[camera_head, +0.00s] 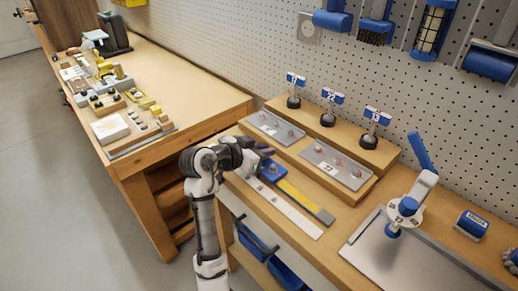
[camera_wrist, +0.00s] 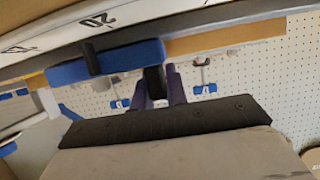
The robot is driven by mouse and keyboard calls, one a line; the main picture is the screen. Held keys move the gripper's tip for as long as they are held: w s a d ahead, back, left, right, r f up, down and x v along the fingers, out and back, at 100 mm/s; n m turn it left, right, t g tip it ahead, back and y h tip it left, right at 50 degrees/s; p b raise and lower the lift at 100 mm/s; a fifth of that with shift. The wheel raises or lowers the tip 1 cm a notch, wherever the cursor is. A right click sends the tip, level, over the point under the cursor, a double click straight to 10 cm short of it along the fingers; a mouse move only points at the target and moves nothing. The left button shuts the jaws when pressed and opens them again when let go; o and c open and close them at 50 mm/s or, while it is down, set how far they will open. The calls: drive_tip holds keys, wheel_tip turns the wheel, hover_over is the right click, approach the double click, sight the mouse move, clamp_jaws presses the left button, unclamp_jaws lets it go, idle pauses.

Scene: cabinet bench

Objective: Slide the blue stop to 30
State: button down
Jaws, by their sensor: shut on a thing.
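The blue stop (camera_head: 273,171) sits on a rail with a yellow strip (camera_head: 297,194) on the bench. It shows as a blue bar in the wrist view (camera_wrist: 125,57), with a dark knob (camera_wrist: 153,80). My gripper (camera_head: 264,151) is above the stop. In the wrist view its two purple fingers (camera_wrist: 158,84) are shut around the dark knob. A white scale (camera_head: 288,208) runs beside the rail; the wrist view shows the scale upside down (camera_wrist: 60,35) with a mark reading 20 near the stop. The stop's exact reading cannot be told.
Grey plates with small parts (camera_head: 336,164) lie behind the rail, with blue-and-white flags on stands (camera_head: 328,105) beyond. A blue-handled press (camera_head: 404,207) stands on a grey sheet at the right. A pegboard (camera_head: 250,50) closes the back. The yellow rail right of the stop looks clear.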

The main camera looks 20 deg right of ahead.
sight(284, 172)
drive_tip(key=s+d, duration=0.1)
drive_tip(key=s, duration=0.1)
drive_tip(key=s+d, duration=0.1)
drive_tip(key=s, duration=0.1)
drive_tip(key=s+d, duration=0.1)
drive_tip(key=s, duration=0.2)
drive_tip(key=shift+s, duration=0.1)
drive_tip(key=c, duration=1.4)
unclamp_jaws()
drive_tip(key=b+v, duration=0.1)
drive_tip(key=v, duration=1.3)
drive_tip(key=shift+b, duration=0.35)
